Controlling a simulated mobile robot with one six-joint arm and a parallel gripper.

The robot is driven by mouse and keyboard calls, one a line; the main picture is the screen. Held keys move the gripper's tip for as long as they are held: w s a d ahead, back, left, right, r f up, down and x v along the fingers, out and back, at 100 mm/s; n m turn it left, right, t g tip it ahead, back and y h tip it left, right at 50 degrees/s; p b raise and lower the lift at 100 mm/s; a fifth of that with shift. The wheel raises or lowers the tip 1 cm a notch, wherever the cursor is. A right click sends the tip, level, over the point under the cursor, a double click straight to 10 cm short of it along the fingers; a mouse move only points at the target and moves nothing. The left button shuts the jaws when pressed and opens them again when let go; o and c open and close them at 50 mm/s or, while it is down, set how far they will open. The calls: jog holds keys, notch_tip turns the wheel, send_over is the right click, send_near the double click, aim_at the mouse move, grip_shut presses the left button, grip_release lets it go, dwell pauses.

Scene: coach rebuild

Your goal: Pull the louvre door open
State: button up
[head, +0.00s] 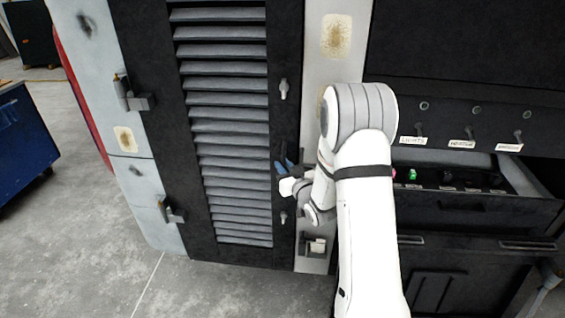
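The louvre door (187,130) is a tall black frame with grey slats in the head view. Hinges (137,102) sit on its left side, and it looks flush with the pale wall panel. Two small metal latches, an upper one (283,88) and a lower one (283,217), are on its right stile. My gripper (284,168) is at this right stile, between the latches, with its dark and blue fingers close to the door. Any handle there is hidden or too small to make out. Whether the fingers touch the door or are closed cannot be told.
To the right is a black console with labelled switches (461,131) and an open drawer-like tray (520,175) below, holding a small green item (412,175). A blue cabinet (25,145) stands at the far left. The grey floor (75,225) in front of the hinge side is clear.

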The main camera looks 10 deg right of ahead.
jog(key=shift+w+a, duration=0.1)
jog(key=shift+w, duration=0.25)
jog(key=shift+c, duration=0.5)
grip_shut()
